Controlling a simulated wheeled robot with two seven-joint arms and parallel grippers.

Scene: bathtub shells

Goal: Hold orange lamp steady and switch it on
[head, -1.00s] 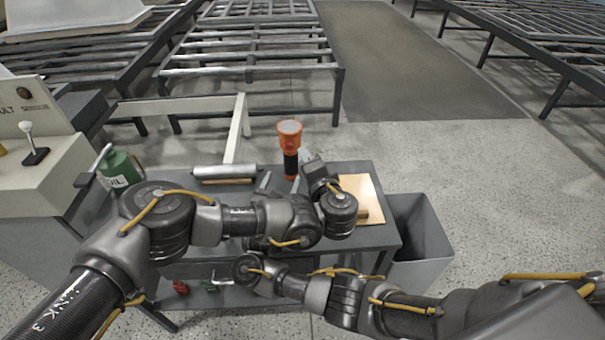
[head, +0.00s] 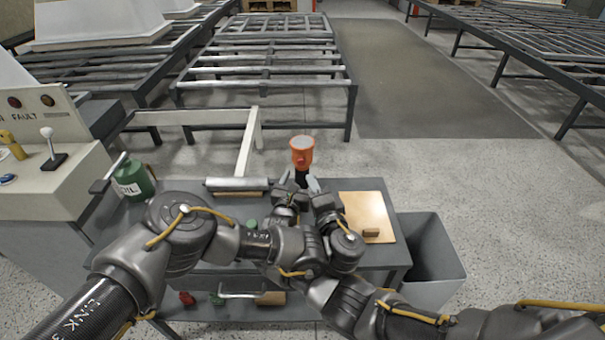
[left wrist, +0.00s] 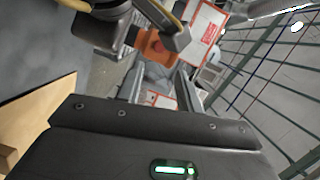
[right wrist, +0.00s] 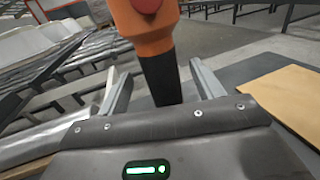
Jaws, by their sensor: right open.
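The orange lamp (head: 302,152) stands upright at the far edge of the grey work table (head: 385,250), its pale lens facing up. In the right wrist view its black handle (right wrist: 160,78) stands between the spread fingers of my right gripper (right wrist: 155,75), with a visible gap on both sides. A red button (right wrist: 147,4) shows on the lamp's orange body. My left gripper (left wrist: 158,80) has its fingers apart and empty; the lamp's orange head (left wrist: 152,45) shows beyond them. In the head view the crossed wrists partly hide the grippers and the handle's lower part.
A tan board (head: 368,215) with a small wooden block (head: 371,232) lies on the table's right side. A metal tube (head: 237,184) and green oil can (head: 132,180) are at left. A grey bin (head: 440,250) stands right, a control panel (head: 50,170) far left.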

